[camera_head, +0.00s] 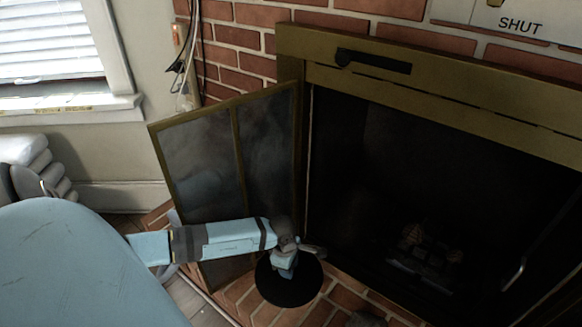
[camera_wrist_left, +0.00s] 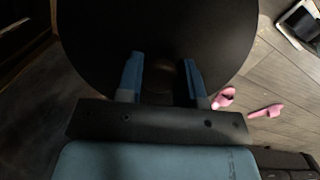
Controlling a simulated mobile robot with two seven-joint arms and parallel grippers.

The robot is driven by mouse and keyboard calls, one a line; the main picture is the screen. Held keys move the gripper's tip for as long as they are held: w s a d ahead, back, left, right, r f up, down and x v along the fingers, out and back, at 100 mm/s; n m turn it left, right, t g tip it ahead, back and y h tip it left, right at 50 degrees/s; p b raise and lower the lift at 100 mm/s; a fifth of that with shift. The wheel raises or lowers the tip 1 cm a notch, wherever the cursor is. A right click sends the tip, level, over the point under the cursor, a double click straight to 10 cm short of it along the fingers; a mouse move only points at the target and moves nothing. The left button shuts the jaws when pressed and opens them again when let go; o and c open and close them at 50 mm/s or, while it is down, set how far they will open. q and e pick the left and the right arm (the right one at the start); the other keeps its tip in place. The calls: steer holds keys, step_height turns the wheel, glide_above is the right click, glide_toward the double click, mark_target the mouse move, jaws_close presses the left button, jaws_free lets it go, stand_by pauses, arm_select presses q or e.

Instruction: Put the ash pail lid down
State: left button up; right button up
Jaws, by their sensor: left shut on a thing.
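The ash pail lid (camera_head: 290,291) is a flat, round black disc. In the head view it shows below my left gripper (camera_head: 284,262), over the brick hearth in front of the fireplace opening. In the left wrist view the lid (camera_wrist_left: 150,25) fills the upper middle, and the two blue fingers of my left gripper (camera_wrist_left: 163,80) reach across its face. The gripper is shut on the lid, though the part it grips is hard to make out in the dark. The gap between lid and hearth cannot be judged. My right gripper is not in view.
A glass fireplace door (camera_head: 205,150) stands swung open on the left. The dark firebox (camera_head: 365,170) is open on the right. Brick hearth (camera_head: 240,295) shows around the lid. Pink slippers (camera_wrist_left: 265,111) lie on the plank floor (camera_wrist_left: 285,75).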

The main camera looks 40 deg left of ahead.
mark_target(289, 282)
arm_select(q)
step_height(289, 282, down, 8)
steer(key=b, duration=0.3)
steer(key=shift+f, duration=0.7)
step_height(289, 282, down, 4)
steer(key=shift+r+b, duration=0.25)
steer(key=shift+b, duration=0.8)
steer(key=shift+f, duration=0.3)
steer(key=shift+r, duration=0.1)
steer(key=o, duration=1)
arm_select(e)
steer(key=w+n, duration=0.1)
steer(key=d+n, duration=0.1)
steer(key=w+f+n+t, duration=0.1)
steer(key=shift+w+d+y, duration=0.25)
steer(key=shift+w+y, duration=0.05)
